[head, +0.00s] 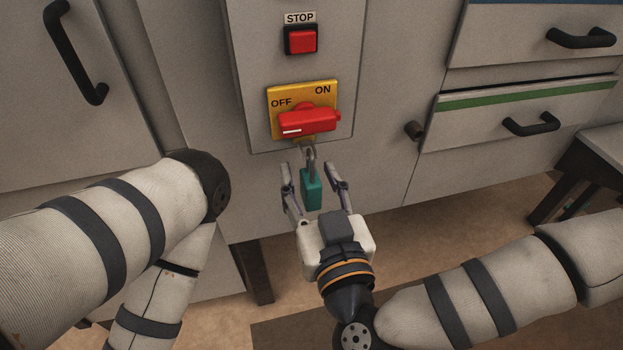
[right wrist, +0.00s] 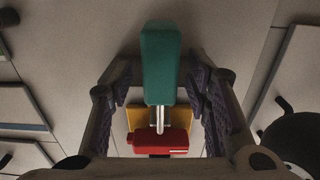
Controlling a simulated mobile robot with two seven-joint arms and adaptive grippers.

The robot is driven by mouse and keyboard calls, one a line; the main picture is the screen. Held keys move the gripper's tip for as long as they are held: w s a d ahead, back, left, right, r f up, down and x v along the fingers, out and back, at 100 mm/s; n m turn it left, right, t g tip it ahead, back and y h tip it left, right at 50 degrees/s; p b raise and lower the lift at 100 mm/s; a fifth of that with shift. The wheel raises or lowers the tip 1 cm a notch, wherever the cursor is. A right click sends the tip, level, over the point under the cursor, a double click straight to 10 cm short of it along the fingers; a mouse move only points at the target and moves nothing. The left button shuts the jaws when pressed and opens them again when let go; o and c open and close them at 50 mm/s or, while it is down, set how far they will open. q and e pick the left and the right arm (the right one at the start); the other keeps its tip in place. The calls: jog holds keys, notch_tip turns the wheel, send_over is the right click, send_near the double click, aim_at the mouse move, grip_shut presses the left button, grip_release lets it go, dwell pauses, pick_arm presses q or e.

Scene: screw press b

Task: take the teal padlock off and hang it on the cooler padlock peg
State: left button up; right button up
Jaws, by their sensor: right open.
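The teal padlock (head: 311,190) hangs by its metal shackle (head: 311,155) under the red switch handle (head: 308,122). The right wrist view shows the padlock body (right wrist: 160,65) and shackle (right wrist: 160,118) too. My right gripper (head: 315,180) is open, with one finger on each side of the padlock body. Gaps show between the fingers and the padlock in both views.
The yellow switch plate (head: 279,96) reads OFF and ON. A red STOP button (head: 302,40) is above it. Drawers with black handles (head: 531,124) are at the right, beside a low bench (head: 599,143). A door handle (head: 75,50) is at upper left.

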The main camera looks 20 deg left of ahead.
aim_at(313, 179)
jog(key=shift+w, duration=0.1)
grip_shut()
jog(key=shift+r+p, duration=0.95)
jog(key=shift+r, duration=0.15)
pick_arm(q)
jog(key=shift+v, duration=1.05)
pick_arm(e)
jog(key=shift+f, duration=0.1)
pick_arm(q)
jog(key=shift+w+r, duration=0.1)
jog(key=shift+w, duration=0.05)
pick_arm(e)
jog(key=shift+s+d, duration=0.2)
jog(key=shift+s, duration=0.2)
pick_arm(q)
jog(key=shift+w+r+t+p, duration=0.3)
jog(key=shift+w+r+p, duration=0.1)
jog(key=shift+p, duration=0.2)
pick_arm(e)
jog(key=shift+v, duration=1.05)
